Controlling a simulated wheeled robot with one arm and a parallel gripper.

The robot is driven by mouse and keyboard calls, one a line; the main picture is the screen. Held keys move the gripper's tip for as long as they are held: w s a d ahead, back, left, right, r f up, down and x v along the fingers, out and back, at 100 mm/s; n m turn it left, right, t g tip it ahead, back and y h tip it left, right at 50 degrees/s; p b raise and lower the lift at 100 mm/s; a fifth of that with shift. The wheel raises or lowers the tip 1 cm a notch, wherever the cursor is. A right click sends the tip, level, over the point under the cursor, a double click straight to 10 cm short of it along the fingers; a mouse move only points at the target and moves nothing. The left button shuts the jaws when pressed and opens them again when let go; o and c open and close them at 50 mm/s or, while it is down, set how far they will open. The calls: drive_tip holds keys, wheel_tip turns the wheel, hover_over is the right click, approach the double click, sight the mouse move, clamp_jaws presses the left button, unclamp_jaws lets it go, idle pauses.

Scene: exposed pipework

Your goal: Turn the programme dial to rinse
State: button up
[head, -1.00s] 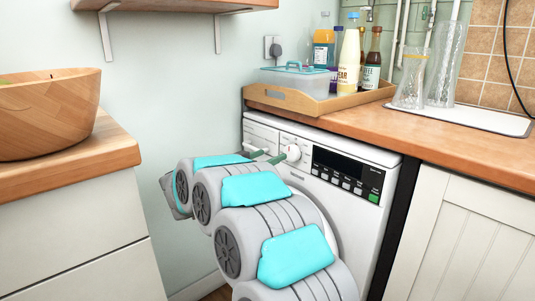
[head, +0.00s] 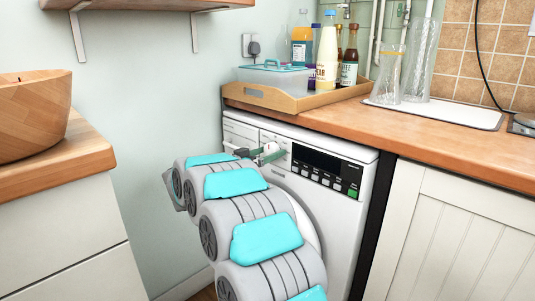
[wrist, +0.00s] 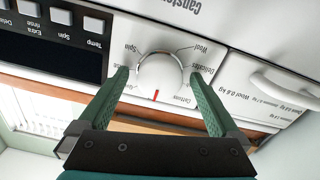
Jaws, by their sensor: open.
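The programme dial (wrist: 159,76) is a round white knob on the washing machine's (head: 345,205) front panel. It shows upside down in the wrist view, its red mark pointing down in the picture, near the word Cottons. Other words around it include Spin, Wool and Delicates; I cannot make out a rinse label on the dial. My gripper (wrist: 160,80) is open, its two green fingers on either side of the dial. I cannot tell whether either finger touches it. In the head view my gripper (head: 258,155) partly covers the dial (head: 271,147).
A dark display (head: 320,162) and several buttons lie right of the dial. The detergent drawer (wrist: 275,92) is on its other side. A wooden worktop (head: 340,130) overhangs the panel, bearing a tray (head: 270,101) of bottles. A wooden bowl (head: 35,115) stands on the left counter.

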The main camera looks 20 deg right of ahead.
drive_tip(key=c, duration=1.4)
